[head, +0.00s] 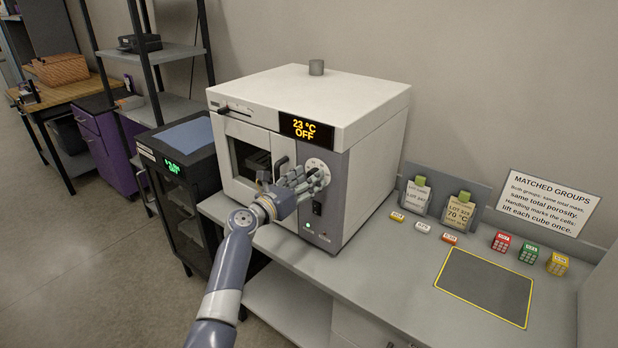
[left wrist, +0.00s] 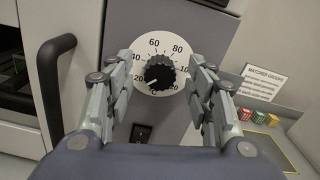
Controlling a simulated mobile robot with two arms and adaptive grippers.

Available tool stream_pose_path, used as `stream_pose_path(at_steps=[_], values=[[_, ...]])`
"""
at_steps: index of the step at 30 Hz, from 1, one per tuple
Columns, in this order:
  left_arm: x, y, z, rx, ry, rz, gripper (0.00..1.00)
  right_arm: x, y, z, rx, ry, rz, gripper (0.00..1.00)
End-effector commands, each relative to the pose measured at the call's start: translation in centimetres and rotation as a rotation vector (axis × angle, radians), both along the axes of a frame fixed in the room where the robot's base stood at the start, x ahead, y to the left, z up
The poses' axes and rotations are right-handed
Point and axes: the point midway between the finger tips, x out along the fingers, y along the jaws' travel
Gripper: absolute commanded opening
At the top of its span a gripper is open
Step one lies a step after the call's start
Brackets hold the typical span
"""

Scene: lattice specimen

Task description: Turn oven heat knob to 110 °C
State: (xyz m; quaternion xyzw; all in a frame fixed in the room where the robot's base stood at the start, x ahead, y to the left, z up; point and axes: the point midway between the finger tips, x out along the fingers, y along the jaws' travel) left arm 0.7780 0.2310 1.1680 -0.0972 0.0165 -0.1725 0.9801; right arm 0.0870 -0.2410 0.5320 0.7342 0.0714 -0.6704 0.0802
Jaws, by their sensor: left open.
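The white oven (head: 300,110) stands on the bench, its display (head: 306,130) reading 23 °C and OFF. The heat knob (left wrist: 159,76) is black and ribbed, on a white dial (left wrist: 157,52) with numbers including 40, 60 and 80. Its white pointer mark appears toward the lower left, near the low end. My left gripper (left wrist: 158,100) is open, with its fingers either side of the dial; I see no contact with the knob. My right gripper is not in view.
A black rocker switch (left wrist: 141,132) sits below the dial. The dark oven door handle (left wrist: 52,85) is left of the gripper.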

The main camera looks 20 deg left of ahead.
Motion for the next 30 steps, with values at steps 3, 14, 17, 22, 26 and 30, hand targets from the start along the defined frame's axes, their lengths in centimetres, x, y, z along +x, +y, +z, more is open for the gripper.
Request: stream_pose_path(at_steps=[3,14,17,22,26,30], values=[[0.7,-0.3,0.0,0.001,0.000,-0.001,0.49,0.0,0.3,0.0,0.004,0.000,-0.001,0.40],[1.1,-0.4,-0.1,0.002,0.002,0.000,0.49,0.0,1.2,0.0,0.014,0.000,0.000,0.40],[1.1,-0.4,-0.1,0.002,0.002,0.000,0.31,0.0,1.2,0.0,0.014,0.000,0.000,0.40],[1.0,-0.4,-0.1,0.002,0.002,0.000,0.05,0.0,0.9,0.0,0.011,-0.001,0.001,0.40],[1.1,-0.4,-0.1,0.003,0.001,0.000,0.05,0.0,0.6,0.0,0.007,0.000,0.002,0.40],[1.0,-0.4,-0.1,0.019,-0.005,0.000,0.05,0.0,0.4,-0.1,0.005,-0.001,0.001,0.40]])
